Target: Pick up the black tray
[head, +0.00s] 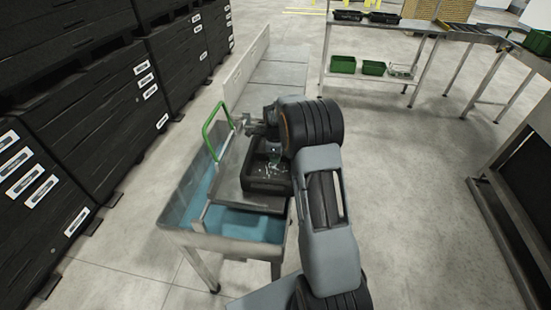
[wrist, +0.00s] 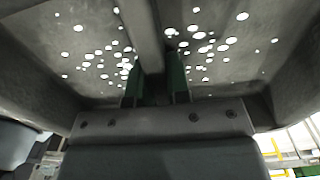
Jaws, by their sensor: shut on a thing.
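The black tray (head: 264,187) sits at the right side of a metal wash tank (head: 185,237) in the head view. It looks roughly level, and some small pale or clear pieces show inside it.
Blue water (head: 235,222) lies in the tank. A green handle (head: 210,128) stands up at its left side. Stacked black crates (head: 90,110) line the left. A metal table (head: 372,82) with green bins (head: 343,64) stands at the back right. The floor right of my arm is clear.

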